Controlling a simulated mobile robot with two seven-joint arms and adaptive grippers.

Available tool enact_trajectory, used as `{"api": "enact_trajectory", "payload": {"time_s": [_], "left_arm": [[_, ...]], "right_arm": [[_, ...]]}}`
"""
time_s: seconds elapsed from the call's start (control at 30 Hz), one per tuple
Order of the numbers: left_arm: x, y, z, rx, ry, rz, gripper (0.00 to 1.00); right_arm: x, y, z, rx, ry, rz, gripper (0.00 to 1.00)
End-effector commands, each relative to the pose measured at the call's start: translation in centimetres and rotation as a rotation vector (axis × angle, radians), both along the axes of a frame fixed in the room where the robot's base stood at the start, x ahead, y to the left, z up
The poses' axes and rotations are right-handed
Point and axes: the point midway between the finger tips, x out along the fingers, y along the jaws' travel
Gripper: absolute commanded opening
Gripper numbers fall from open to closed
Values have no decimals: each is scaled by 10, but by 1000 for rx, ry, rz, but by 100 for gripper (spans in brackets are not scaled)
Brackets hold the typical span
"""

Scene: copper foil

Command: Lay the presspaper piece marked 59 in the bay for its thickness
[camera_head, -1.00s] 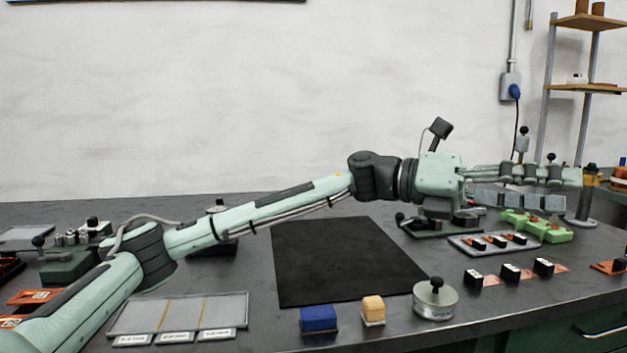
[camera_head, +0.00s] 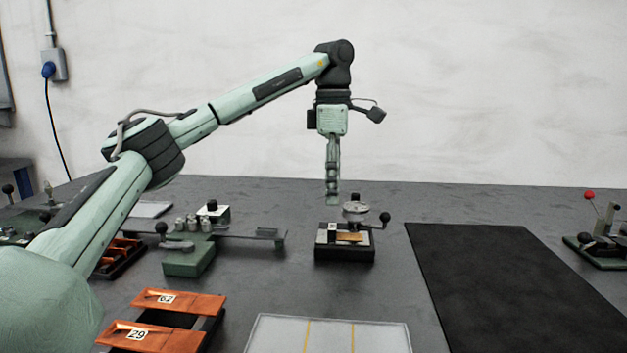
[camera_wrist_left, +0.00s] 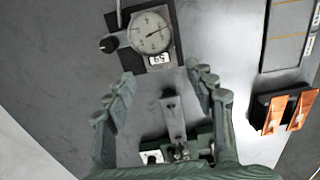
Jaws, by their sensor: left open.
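A dial gauge (camera_head: 356,212) on a black base stands in the middle of the bench, below my left gripper. A small orange-brown piece (camera_head: 349,237) lies under it. In the left wrist view the gauge shows its round white dial (camera_wrist_left: 150,32); a white number label (camera_wrist_left: 159,60) beside it appears upside down and may read 59. My left gripper (camera_head: 332,202) points down above the gauge area. Its fingers are spread and empty in the left wrist view (camera_wrist_left: 162,75). The grey tray (camera_head: 270,335) with yellow dividing lines is at the bottom, partly cut off. My right gripper is out of view.
Orange pieces marked 62 (camera_head: 180,301) and 29 (camera_head: 150,337) rest on a dark rack at left. A green device (camera_head: 188,257) with a long bar stands left of the gauge. A black mat (camera_head: 500,290) lies clear at right.

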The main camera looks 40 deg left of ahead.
Motion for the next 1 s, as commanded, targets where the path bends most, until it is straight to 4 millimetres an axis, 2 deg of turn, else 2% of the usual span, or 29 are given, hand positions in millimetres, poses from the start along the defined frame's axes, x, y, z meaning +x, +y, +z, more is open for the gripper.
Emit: {"api": "enact_trajectory", "payload": {"time_s": [0.17,0.4,0.6,0.97,1.0], "left_arm": [[-3,7,-13,20,13,8,55],[-3,6,-50,17,12,7,55],[-2,6,-72,17,10,7,55],[-2,5,-78,16,9,7,55],[-2,5,-78,16,9,7,53]], "right_arm": [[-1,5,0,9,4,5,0],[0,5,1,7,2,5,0],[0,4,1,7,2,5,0],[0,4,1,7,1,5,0],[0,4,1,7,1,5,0]]}}
